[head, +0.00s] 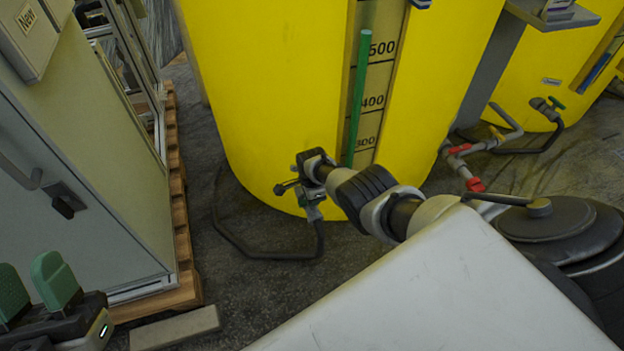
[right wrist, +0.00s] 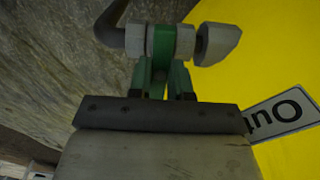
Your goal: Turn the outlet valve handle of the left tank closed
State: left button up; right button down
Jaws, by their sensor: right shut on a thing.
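The left tank (head: 265,80) is a big yellow tank with a level scale. Its outlet valve (head: 289,187) sits low on its front, with a dark hose below. My right arm reaches to this valve, and my right gripper hides most of it in the head view. In the right wrist view, my right gripper (right wrist: 166,82) is shut on the green valve handle (right wrist: 162,45), between grey fittings (right wrist: 184,40). I cannot tell the handle's angle to the pipe. My left gripper (head: 32,287) is at the bottom left, with green fingers apart and empty, away from the tank.
A grey cabinet (head: 85,190) stands on a wooden pallet (head: 180,225) at the left. Another yellow tank (head: 555,85) and red-handled pipework (head: 470,165) are at the right. A black hose (head: 245,247) loops on the floor. A flat bar (head: 175,328) lies near the pallet.

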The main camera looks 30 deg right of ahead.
jog(key=shift+d, duration=0.1)
jog(key=c, duration=1)
grip_release()
jog(key=shift+c, duration=0.2)
jog(key=shift+r, duration=0.1)
